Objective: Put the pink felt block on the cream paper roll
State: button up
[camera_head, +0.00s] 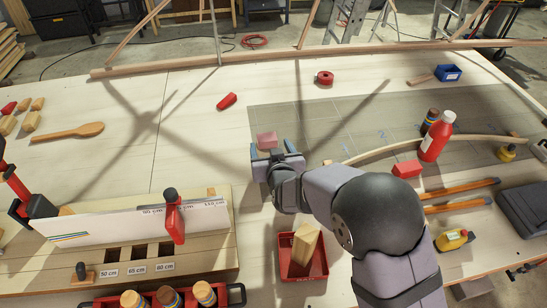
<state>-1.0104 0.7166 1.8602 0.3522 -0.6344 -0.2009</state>
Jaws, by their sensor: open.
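The pink felt block (266,139) rests on the pale table near the edge of the grey mat. My gripper (270,151) is open, with its two blue-tipped fingers apart at the block's near side, one towards each side of it. The gripper body covers the table just in front of the block, and I cannot tell whether the fingers touch it. I cannot make out a cream paper roll for certain; it may be hidden behind my arm.
A red tray (322,268) with a wooden block (304,243) stands nearer. A long jig (120,238) lies at left. The table left of my gripper is mostly clear.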

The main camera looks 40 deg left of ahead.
jog(key=shift+b+v, duration=0.55)
jog(key=shift+v, duration=1.95)
jog(key=w+d+m+h, duration=0.1)
jog(key=w+d, duration=0.1)
jog(key=d, duration=0.4)
jog(key=w+d+m+h+p, duration=0.1)
jog(key=w+d+m+h, duration=0.1)
jog(key=d, duration=0.4)
jog(key=w+d+m+g+h+p, duration=0.1)
jog(key=w+d, duration=0.2)
jog(key=d, duration=0.3)
jog(key=shift+w+d+m, duration=0.15)
jog(key=shift+d+m, duration=0.15)
jog(key=shift+d, duration=0.05)
jog(key=s+d+m+g+h+p, duration=0.1)
jog(key=s+d+m+g+h, duration=0.2)
jog(key=d, duration=1.2)
jog(key=s+d+f+g+h+b, duration=0.1)
jog(key=s+d+f+g, duration=0.1)
jog(key=s+d, duration=0.5)
jog(key=s+d+f+m+g+h+b, duration=0.1)
jog(key=s+d+f+g+b, duration=0.1)
jog(key=s+d, duration=0.5)
jog(key=s+f+g, duration=0.1)
jog(key=s, duration=0.2)
jog(key=shift+s+d+f+g+h, duration=0.2)
jog(key=shift+d+f+g+h, duration=0.1)
jog(key=shift+f, duration=0.1)
